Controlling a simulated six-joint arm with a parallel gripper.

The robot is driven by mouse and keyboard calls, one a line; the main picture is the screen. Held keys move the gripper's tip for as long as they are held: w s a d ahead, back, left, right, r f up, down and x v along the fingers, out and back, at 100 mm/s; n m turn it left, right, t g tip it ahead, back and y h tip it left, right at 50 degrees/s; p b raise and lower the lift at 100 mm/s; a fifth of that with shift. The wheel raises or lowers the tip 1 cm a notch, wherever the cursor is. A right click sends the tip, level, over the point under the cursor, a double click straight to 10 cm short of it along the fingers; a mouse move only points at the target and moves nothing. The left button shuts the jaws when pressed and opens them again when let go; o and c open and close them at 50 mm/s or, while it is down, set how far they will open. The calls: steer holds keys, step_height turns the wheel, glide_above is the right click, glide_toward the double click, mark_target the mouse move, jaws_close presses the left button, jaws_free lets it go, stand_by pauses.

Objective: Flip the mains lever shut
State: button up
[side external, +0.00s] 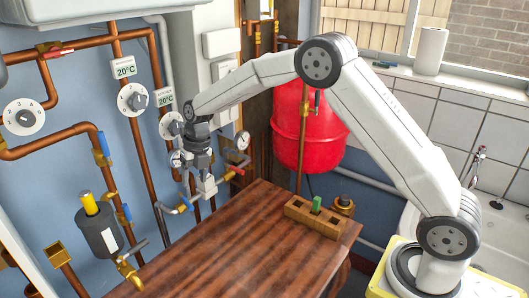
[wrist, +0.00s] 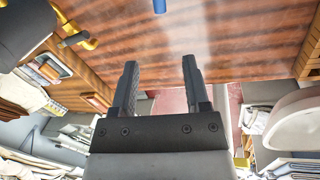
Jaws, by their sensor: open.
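My gripper (side external: 203,172) hangs in front of the pipe wall, at the far left corner of the wooden bench. In the wrist view its two dark fingers (wrist: 160,68) are apart with nothing between them. I cannot tell which is the mains lever. My gripper hides part of the fittings behind it; contact cannot be told.
The wooden bench (side external: 220,245) is mostly bare, with a wooden block holding a green piece (side external: 316,204) at its right. A red tank (side external: 300,125) stands behind. A grey canister (side external: 98,234) and brass tap (side external: 129,271) stand at left.

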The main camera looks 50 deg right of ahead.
steer(key=s+r, duration=0.3)
steer(key=s, duration=0.5)
steer(key=shift+s+d+r, duration=0.35)
steer(key=shift+s+r, duration=0.05)
steer(key=c, duration=0.7)
steer(key=shift+w+m, duration=0.2)
steer(key=shift+m, duration=0.2)
jaws_close()
steer(key=w+d+m+y, duration=0.1)
steer(key=w+m+y, duration=0.2)
steer(key=w+m, duration=0.3)
steer(key=w+d+m+t+y, duration=0.1)
steer(key=w+m+y, duration=0.2)
steer(key=m, duration=0.8)
steer(key=w+f, duration=0.1)
steer(key=w, duration=0.1)
steer(key=shift+w+d, duration=0.4)
